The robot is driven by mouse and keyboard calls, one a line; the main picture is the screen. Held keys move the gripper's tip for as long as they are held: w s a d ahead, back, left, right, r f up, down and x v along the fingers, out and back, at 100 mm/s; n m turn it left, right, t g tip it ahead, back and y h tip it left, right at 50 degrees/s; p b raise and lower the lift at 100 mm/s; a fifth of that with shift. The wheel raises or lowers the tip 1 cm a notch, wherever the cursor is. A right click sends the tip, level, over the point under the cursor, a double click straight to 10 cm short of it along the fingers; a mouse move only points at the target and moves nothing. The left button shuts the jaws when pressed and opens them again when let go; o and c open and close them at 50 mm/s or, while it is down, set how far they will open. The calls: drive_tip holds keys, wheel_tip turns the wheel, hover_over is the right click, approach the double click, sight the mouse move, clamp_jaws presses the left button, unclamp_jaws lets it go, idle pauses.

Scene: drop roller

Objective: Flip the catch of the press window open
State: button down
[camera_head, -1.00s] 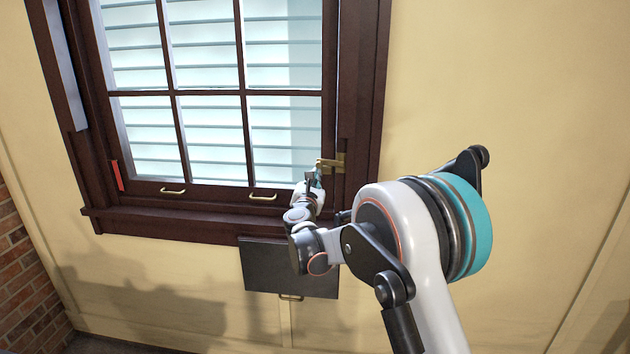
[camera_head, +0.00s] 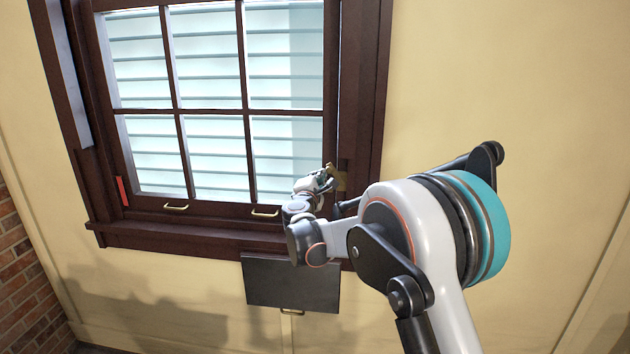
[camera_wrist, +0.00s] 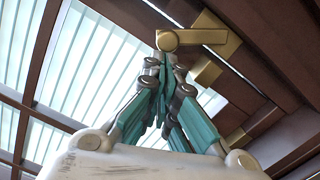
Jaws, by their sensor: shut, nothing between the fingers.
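The press window (camera_head: 185,118) has a dark brown frame and several panes. Its brass catch (camera_head: 341,178) is at the lower right of the sash, partly hidden by my gripper. In the wrist view the catch (camera_wrist: 212,37) is a flat bar with a round end, its bar pointing right, with brass plates behind it. My gripper (camera_wrist: 166,62) is shut and empty, its teal-sided fingers together just below the round end. They overlap it in the picture; I cannot tell whether they touch. My gripper also shows at the catch in the head view (camera_head: 328,178).
Two brass handles (camera_head: 176,208) (camera_head: 265,213) sit on the bottom rail. A red strip (camera_head: 122,191) is at its left. A dark panel (camera_head: 291,283) hangs below the sill (camera_head: 170,237). The wall right of the frame is clear.

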sight(329, 168)
drive_tip(key=shift+d+r+m+p, duration=0.45)
drive_tip(key=shift+d+r+m, duration=0.4)
drive_tip(key=shift+m, duration=0.4)
drive_tip(key=shift+d+r+m+p, duration=0.45)
drive_tip(key=shift+d+r+m, duration=0.3)
drive_tip(key=shift+m, duration=0.5)
drive_tip(key=shift+d, duration=0.15)
